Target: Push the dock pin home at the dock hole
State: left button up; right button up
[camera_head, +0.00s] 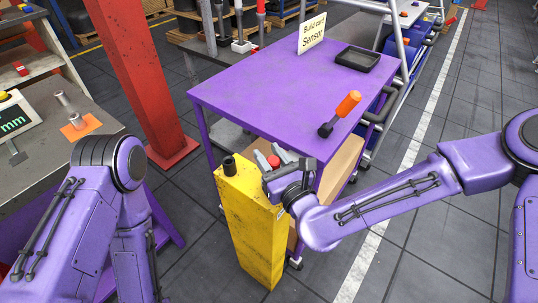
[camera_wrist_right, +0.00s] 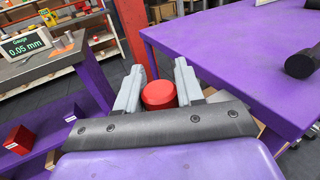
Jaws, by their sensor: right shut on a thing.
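My right gripper (camera_head: 280,161) is at the top of the yellow post (camera_head: 248,215), at its right side. Its two grey fingers are shut on a red round-headed piece (camera_head: 274,161), which I take to be the dock pin. In the right wrist view the red head (camera_wrist_right: 158,95) shows between the fingers (camera_wrist_right: 158,88). The pin's lower part is hidden, and I cannot tell how deep it sits. The dock hole is not visible. A short black cylinder (camera_head: 229,165) stands on the post's left top. My left arm comes in from the left; its gripper is out of view.
A purple table (camera_head: 260,88) stands just behind the post, with an orange-handled tool (camera_head: 340,113), a black tray (camera_head: 357,60) and a Sensor card (camera_head: 312,33). A red column (camera_head: 137,80) rises to the left. A grey bench (camera_head: 40,150) holds a gauge display (camera_head: 14,123).

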jog(key=shift+f+b, duration=1.7)
jog(key=shift+f, duration=0.1)
jog(key=o, duration=1.2)
jog(key=shift+s+d, duration=0.2)
jog(key=shift+s, duration=0.1)
jog(key=b+v, duration=0.1)
jog(key=v, duration=0.2)
jog(key=shift+s+d+f, duration=0.15)
jog(key=shift+s, duration=0.15)
jog(key=p+v, duration=0.6)
jog(key=p, duration=0.1)
jog(key=shift+d, duration=0.1)
